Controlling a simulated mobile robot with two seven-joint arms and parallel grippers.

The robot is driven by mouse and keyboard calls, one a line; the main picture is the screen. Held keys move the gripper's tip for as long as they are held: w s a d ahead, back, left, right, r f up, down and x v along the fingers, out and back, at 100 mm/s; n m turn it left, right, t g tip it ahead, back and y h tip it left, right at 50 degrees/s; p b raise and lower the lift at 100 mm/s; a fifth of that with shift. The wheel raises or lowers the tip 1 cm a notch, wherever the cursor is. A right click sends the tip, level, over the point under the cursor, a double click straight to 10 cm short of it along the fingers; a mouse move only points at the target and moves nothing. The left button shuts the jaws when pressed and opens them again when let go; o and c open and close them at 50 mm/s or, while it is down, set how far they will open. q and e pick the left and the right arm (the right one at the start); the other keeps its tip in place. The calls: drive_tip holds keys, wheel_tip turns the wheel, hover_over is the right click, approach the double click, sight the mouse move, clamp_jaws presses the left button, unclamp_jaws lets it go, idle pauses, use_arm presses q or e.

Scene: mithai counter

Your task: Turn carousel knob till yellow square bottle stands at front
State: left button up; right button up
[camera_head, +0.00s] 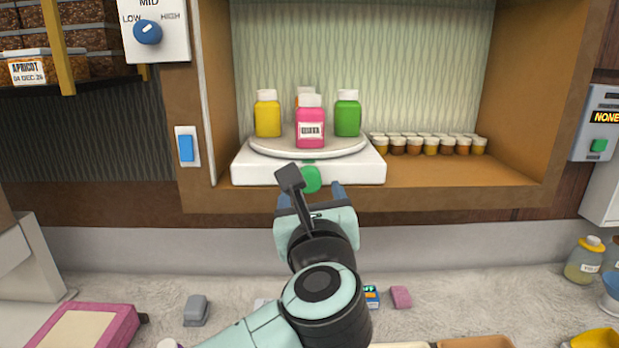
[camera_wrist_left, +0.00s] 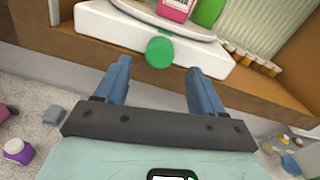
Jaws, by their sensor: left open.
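The carousel (camera_head: 345,149) is a round white plate on a white base (camera_head: 362,171) in the wooden alcove. The yellow square bottle (camera_head: 267,117) stands at its left. A pink bottle (camera_head: 310,126) with a label stands at the front, a green bottle (camera_head: 347,117) at the right, and an orange bottle (camera_head: 304,94) at the back, mostly hidden. The green round knob (camera_head: 312,180) is on the base's front; it also shows in the left wrist view (camera_wrist_left: 159,52). My left gripper (camera_head: 311,190) is open and empty, its blue fingers (camera_wrist_left: 156,80) pointing toward the knob, apart from it. My right gripper is not in view.
Several small capped jars (camera_head: 430,145) stand right of the carousel. A blue switch (camera_head: 186,148) is on the alcove's left post. The counter below holds a pink box (camera_head: 112,326), a grey block (camera_head: 196,309) and a pink block (camera_head: 400,296).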

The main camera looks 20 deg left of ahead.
sight(310, 182)
use_arm(q)
drive_tip(key=p+x, duration=0.1)
drive_tip(key=x, duration=0.4)
drive_tip(key=shift+w, duration=0.15)
drive_tip(key=c, duration=1.1)
